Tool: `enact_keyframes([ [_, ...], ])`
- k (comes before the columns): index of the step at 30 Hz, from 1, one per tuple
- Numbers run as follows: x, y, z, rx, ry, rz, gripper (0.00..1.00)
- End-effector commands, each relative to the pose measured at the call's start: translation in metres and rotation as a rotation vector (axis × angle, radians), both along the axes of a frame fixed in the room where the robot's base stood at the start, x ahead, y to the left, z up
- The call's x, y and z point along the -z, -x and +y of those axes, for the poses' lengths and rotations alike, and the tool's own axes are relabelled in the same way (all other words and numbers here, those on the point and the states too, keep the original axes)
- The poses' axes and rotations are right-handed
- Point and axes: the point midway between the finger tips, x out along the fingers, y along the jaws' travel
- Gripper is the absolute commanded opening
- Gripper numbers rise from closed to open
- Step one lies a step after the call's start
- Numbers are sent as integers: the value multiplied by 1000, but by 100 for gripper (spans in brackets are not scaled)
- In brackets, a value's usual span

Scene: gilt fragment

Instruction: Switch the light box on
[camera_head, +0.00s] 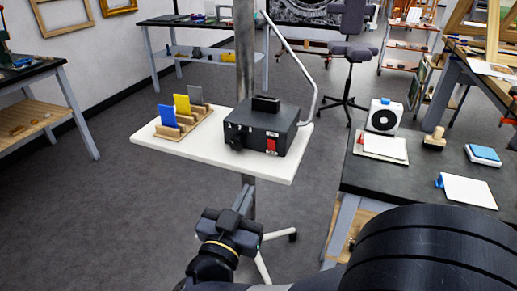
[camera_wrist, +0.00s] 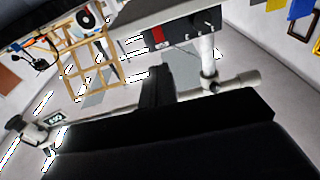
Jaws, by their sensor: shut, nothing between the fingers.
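The light box (camera_head: 258,132) is a dark box with a smaller black block on top, standing on a white stand top (camera_head: 292,170). A red switch (camera_head: 271,146) is on the right of its front face and a dark knob on the left. Which way the switch is set is too small to tell. My gripper (camera_head: 245,192) is shut and empty, in front of and apart from the box, low by the stand's front edge. In the wrist view the box (camera_wrist: 184,33) and red switch (camera_wrist: 157,38) show beyond the shut fingers (camera_wrist: 156,72).
A wooden rack (camera_head: 184,130) with blue, yellow and grey plates stands left of the box. A metal post (camera_head: 245,60) rises behind it, and a pale bent arm (camera_head: 312,75) is at its right. A dark workbench (camera_head: 400,178) stands to the right. Floor at left is clear.

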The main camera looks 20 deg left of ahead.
Motion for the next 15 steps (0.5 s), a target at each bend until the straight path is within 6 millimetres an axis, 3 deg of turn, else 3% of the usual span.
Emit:
enact_keyframes([
  [5,5,12,1,39,21,-25,0],
  [15,5,12,0,46,22,-26,0],
])
